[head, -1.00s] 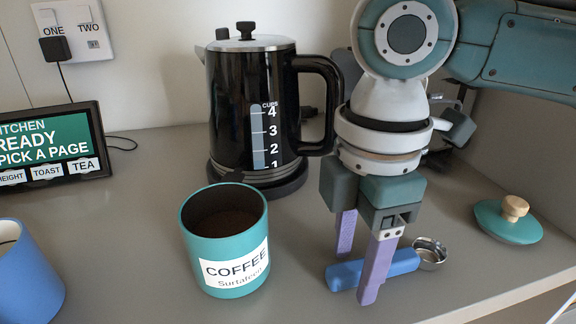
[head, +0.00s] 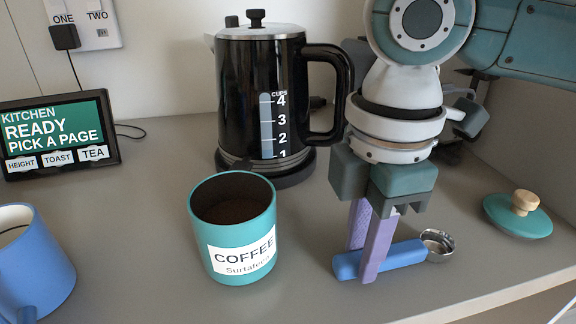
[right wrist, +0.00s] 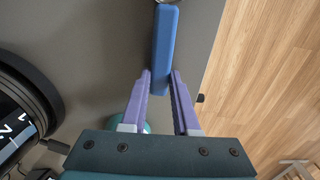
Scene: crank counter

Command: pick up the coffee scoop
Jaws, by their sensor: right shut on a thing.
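The coffee scoop has a blue handle (head: 403,254) and a small round metal cup (head: 438,245). It lies level at the counter's front right, and I see no clear gap under it. My right gripper (head: 364,263) points down with its purple fingers shut on the handle, left of its middle, away from the cup. My left gripper is not in view.
An open teal coffee canister (head: 232,228) with dark grounds stands left of the gripper. Its teal lid (head: 517,216) with a wooden knob lies at the right. A black kettle (head: 262,100) is behind, a blue mug (head: 38,262) far left. The counter's front edge is close to the scoop.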

